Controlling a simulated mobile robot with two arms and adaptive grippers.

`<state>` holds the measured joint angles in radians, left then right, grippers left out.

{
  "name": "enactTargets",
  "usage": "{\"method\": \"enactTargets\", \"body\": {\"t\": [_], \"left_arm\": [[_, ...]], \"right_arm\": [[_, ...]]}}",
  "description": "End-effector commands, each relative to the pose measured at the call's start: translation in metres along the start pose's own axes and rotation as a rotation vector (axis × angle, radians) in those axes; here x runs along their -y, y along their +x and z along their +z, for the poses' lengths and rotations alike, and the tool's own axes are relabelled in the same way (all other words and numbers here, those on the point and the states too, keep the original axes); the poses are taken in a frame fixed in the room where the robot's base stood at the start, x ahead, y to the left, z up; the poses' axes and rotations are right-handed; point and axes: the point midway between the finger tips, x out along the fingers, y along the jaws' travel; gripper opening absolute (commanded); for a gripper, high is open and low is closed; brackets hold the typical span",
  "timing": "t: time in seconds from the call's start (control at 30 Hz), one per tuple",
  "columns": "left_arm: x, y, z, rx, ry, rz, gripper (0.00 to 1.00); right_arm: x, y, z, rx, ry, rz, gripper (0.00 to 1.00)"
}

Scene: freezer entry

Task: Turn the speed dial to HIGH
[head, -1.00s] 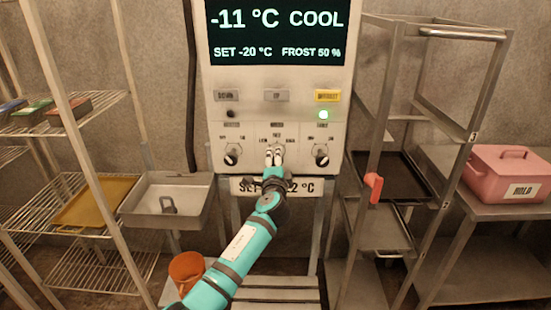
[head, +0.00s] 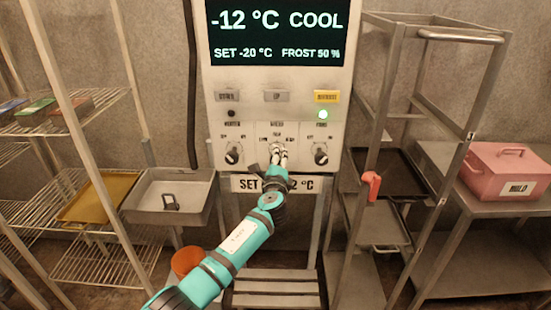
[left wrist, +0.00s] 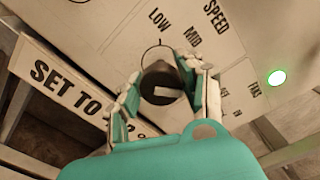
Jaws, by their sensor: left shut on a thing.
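The speed dial (left wrist: 158,82) is a dark round knob with a light bar, low on the control panel, seen between my fingers in the left wrist view. LOW, MID and SPEED are printed around it; the HIGH mark is not readable, and I cannot tell which mark the dial points to. My left gripper (head: 278,155) is shut on the speed dial; its fingers (left wrist: 165,88) stand on either side of the knob. In the head view the fingers hide most of the dial. My right gripper is not in view.
The panel display (head: 276,33) reads -12 °C COOL, SET -20 °C. Another dial sits on each side, left (head: 233,153) and right (head: 320,153). A green light (head: 323,114) glows. A SET TO sign (left wrist: 75,88) hangs just below. Racks flank the panel.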

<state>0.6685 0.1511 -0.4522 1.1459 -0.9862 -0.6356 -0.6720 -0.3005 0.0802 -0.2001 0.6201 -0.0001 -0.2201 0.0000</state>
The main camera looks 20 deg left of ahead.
Motion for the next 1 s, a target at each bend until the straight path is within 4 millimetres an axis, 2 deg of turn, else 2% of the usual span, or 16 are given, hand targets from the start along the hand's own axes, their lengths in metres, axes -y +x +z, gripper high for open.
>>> {"method": "enactTargets", "body": {"t": [0.4, 0.43, 0.6, 0.87, 1.0], "left_arm": [[-0.0023, -0.0007, -0.0017, -0.003, 0.011, 0.002, 0.05], [-0.0023, -0.0007, -0.0017, -0.003, 0.011, 0.002, 0.41], [-0.0016, -0.0005, -0.0012, -0.002, 0.009, 0.002, 0.62], [-0.0007, -0.0008, -0.0007, -0.001, 0.007, 0.0, 0.62], [-0.0016, -0.0095, -0.0011, -0.002, 0.008, 0.0, 0.62]], "right_arm": [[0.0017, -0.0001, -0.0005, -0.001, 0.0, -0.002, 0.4], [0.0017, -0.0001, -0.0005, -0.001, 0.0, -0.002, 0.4], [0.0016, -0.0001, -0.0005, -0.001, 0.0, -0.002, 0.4], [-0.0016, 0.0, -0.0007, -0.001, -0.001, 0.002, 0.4], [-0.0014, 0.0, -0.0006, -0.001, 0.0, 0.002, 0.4]]}}
